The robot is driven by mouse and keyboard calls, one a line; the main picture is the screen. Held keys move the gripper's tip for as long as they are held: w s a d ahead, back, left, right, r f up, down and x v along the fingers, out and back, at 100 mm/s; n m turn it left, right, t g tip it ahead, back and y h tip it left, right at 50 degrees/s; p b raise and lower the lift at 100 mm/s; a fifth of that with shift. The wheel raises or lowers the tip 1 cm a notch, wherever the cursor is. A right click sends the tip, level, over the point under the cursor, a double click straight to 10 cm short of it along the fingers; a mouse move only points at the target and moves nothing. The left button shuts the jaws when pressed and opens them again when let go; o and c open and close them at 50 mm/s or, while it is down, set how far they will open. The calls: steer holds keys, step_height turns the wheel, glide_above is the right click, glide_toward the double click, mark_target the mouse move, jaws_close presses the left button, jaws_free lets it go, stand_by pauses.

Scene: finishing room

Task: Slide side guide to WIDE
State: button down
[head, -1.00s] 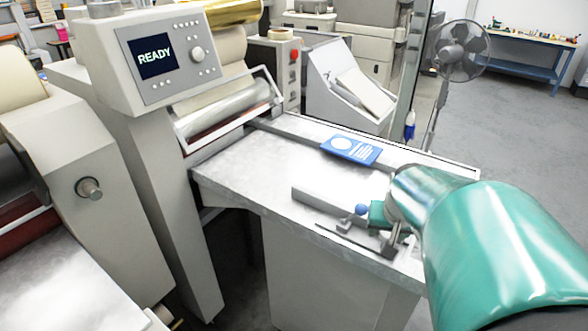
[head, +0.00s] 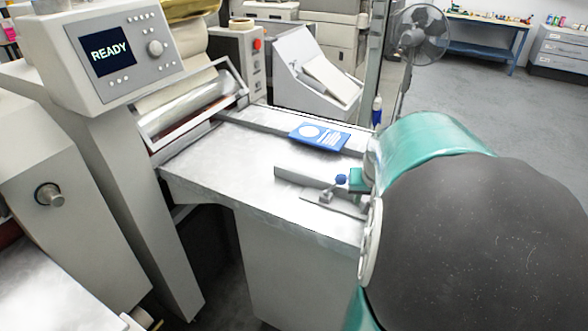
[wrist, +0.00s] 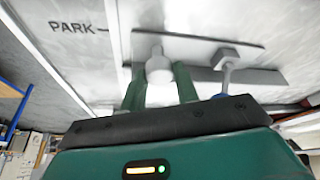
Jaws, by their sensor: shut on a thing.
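The side guide (head: 300,177) is a long grey bar standing on the metal feed table, parallel to the table's length. A blue ball knob (head: 341,179) stands beside it. My gripper (head: 355,180) is at the guide's right end, largely hidden in the head view by my arm. In the wrist view my two green fingers (wrist: 160,88) are shut on a pale round post (wrist: 158,66) on the guide's plate. A PARK label (wrist: 72,27) with a short line is on the table at left. No WIDE mark is readable.
A blue card (head: 319,135) lies on the feed table (head: 220,165) behind the guide. The machine's panel (head: 115,52) reads READY. A glass edge post (head: 378,60) and a fan (head: 420,40) stand behind. Bare table lies left of the guide.

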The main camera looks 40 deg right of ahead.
steer(key=w+d, duration=0.1)
steer(key=d, duration=0.3)
steer(key=w+d, duration=0.2)
steer(key=d, duration=0.2)
steer(key=w+d, duration=0.2)
steer(key=d, duration=0.2)
steer(key=shift+w+d, duration=0.2)
steer(key=shift+d, duration=0.1)
steer(key=c, duration=1.1)
jaws_free()
steer(key=shift+o, duration=0.2)
steer(key=shift+r, duration=0.1)
steer(key=v, duration=1.3)
steer(key=shift+a+r, duration=0.2)
steer(key=shift+r, duration=0.1)
steer(key=shift+s, duration=0.15)
